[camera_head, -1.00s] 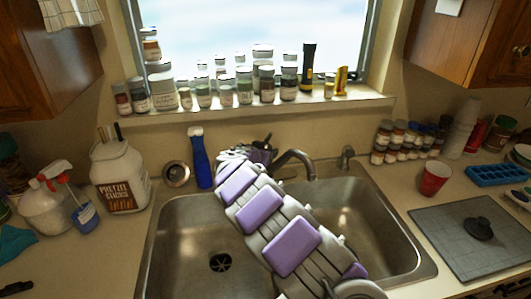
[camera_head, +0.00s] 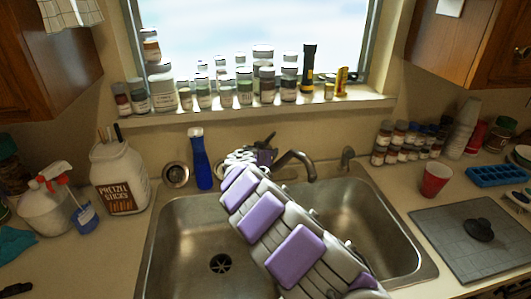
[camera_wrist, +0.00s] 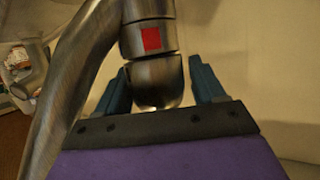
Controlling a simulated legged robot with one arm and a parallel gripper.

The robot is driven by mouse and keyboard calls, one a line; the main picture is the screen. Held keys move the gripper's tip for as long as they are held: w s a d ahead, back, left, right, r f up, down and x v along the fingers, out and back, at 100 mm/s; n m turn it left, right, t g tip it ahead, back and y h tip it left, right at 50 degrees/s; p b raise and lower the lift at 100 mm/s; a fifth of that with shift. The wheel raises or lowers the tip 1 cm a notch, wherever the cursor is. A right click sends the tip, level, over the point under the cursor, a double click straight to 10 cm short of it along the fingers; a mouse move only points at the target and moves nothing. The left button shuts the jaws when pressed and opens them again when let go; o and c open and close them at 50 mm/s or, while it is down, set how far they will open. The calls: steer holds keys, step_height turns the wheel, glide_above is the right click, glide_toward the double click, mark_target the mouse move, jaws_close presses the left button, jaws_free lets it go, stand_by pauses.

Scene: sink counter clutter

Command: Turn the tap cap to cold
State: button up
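The metal tap cap (camera_wrist: 155,82) shows in the wrist view, with a red mark (camera_wrist: 151,39) on the band above its rounded end. My gripper (camera_wrist: 160,85) has its two teal fingers spread, one on each side of the cap's rounded end. A narrow gap shows at the right finger; contact on the left is unclear. The curved tap spout (camera_wrist: 72,85) runs down the left of that view. In the head view, my gripper (camera_head: 264,152) is behind the sink, left of the spout (camera_head: 298,160), and my arm hides most of the cap.
The double sink (camera_head: 180,240) lies below my arm. A blue bottle (camera_head: 201,160) stands close to the left of my gripper. Several jars (camera_head: 245,88) line the window sill behind. A red cup (camera_head: 435,180) and a grey board (camera_head: 450,235) are on the right counter.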

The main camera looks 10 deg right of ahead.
steer(key=shift+s, duration=0.15)
steer(key=p+v, duration=0.3)
steer(key=v, duration=1.4)
steer(key=shift+a, duration=0.15)
steer(key=shift+o, duration=0.2)
